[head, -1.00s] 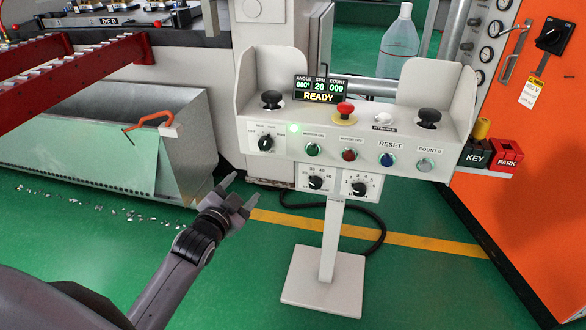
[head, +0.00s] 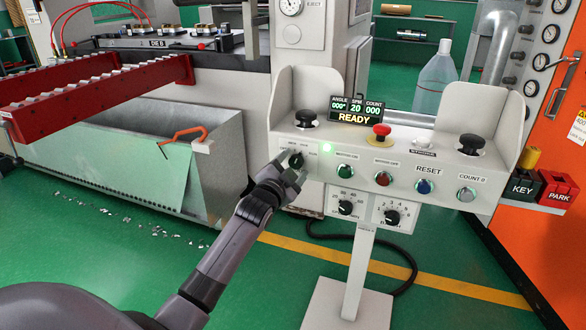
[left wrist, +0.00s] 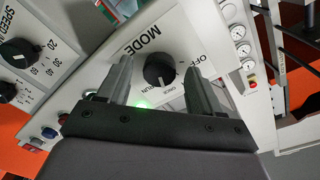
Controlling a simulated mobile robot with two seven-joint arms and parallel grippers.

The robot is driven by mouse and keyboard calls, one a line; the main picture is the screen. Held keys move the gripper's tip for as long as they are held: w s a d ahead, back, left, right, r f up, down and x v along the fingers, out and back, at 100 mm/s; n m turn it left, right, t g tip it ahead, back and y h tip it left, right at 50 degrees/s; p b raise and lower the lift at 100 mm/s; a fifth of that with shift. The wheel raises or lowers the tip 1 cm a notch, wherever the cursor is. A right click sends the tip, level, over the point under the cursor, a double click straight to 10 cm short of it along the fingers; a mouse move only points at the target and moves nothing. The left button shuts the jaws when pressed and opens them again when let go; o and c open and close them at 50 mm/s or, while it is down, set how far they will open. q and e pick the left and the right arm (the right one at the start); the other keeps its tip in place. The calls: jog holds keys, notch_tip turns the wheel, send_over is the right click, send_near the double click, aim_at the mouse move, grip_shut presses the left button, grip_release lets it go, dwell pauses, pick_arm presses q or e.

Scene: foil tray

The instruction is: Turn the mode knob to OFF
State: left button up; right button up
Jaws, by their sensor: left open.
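The black mode knob (head: 296,161) sits at the left of the white control panel's front face. In the left wrist view the knob (left wrist: 159,70) is on a white plate marked MODE, with OFF at its upper right and RUN below it. I cannot tell for sure which label its pointer faces. My left gripper (head: 287,174) is right in front of the knob in the head view. In the left wrist view the two fingers of the left gripper (left wrist: 158,68) are apart, one on each side of the knob, with gaps showing. My right gripper is not in view.
The display (head: 356,111) reads READY, and a green lamp (head: 326,148) is lit near the knob. A red emergency button (head: 381,132), other buttons and two lower dials stand to the right. A metal bin (head: 150,165) with an orange-handled tool is at left.

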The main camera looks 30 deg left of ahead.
pick_arm(q)
jog(key=shift+w, duration=0.25)
jog(key=c, duration=1.1)
jog(key=shift+o, duration=0.2)
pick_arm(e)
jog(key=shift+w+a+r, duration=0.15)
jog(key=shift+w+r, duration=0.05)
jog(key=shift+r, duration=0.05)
